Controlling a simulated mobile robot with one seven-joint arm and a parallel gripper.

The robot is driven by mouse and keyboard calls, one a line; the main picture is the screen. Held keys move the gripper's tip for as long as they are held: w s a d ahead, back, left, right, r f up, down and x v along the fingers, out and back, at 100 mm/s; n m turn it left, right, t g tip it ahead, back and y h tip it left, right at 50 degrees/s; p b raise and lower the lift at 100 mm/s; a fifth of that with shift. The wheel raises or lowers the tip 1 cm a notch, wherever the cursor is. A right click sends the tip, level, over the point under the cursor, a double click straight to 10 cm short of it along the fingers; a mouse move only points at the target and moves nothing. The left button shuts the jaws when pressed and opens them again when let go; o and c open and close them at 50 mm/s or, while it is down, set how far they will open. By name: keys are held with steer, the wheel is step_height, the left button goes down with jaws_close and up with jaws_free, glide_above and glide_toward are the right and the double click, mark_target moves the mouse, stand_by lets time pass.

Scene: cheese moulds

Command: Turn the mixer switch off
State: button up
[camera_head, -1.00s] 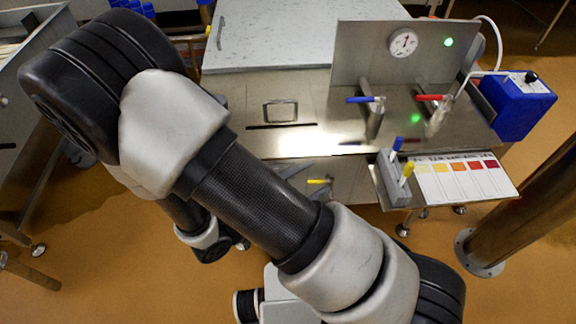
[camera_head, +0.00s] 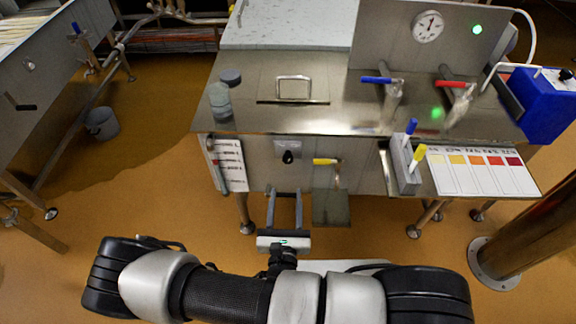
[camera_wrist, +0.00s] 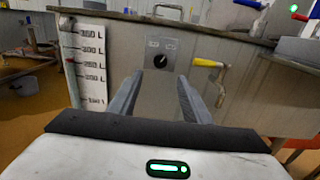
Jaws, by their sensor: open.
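The mixer switch (camera_head: 288,156) is a black rotary knob on a small grey plate on the front of the steel vat (camera_head: 370,177). In the wrist view the switch (camera_wrist: 161,61) lies straight ahead, between and beyond my fingertips, with small labels above it that I cannot read. Its pointer appears tilted to the upper right. My gripper (camera_head: 284,194) is open and empty in front of the vat, below the switch in the head view. In the wrist view my gripper (camera_wrist: 158,82) has its two fingers wide apart, with a gap before the panel.
A yellow-handled valve (camera_wrist: 209,64) sticks out right of the switch. A litre scale (camera_wrist: 88,68) hangs on the left. Above are the vat's top edge and a lid handle (camera_head: 294,90). A colour chart shelf (camera_head: 480,172) juts out at right. A bucket (camera_head: 102,123) stands left.

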mark_target(288, 161)
steer(key=w, duration=0.4)
steer(key=w+b, duration=0.1)
steer(key=w, duration=0.7)
steer(key=shift+d+b, duration=0.25)
steer(key=shift+b, duration=0.05)
steer(key=c, duration=1)
